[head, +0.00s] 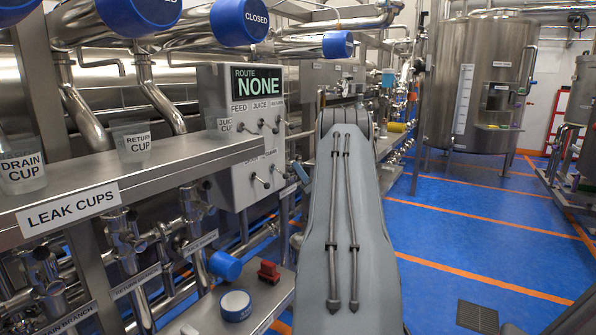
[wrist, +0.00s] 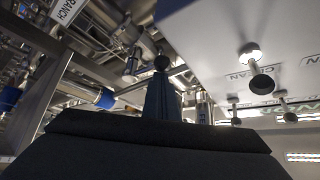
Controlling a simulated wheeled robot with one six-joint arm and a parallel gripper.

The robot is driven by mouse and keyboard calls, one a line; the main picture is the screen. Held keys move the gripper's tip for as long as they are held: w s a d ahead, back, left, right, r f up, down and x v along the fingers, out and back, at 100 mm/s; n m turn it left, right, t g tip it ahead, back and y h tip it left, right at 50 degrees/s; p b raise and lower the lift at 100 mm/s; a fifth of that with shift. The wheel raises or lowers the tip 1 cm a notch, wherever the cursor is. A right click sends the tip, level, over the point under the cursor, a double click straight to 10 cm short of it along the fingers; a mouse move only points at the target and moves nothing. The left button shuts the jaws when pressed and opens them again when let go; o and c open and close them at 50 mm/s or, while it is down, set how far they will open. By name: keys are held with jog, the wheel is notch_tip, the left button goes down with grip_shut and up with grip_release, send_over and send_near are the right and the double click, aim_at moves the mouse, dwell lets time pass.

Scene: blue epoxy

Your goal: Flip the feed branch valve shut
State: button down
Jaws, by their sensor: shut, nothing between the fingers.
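My gripper (wrist: 161,95) is shut and empty, its blue-grey fingers pointing up into the pipework in the wrist view. A sign reading BRANCH (wrist: 66,10) is at the upper left. The valve's body and position cannot be made out.
The control panel (head: 222,88) with several toggles stands left of my arm, its display (head: 256,86) reading NONE. A leak cups shelf (head: 180,150) and branch pipes crowd the left. Blue floor (head: 450,240) is open at right.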

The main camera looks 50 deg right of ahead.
jog(key=shift+f, duration=0.1)
dwell(0.3)
jog(key=s+f+p, duration=0.1)
jog(key=s+f, duration=0.1)
jog(key=s, duration=0.7)
jog(key=shift+s, duration=0.15)
jog(key=shift+d, duration=0.1)
dwell(0.5)
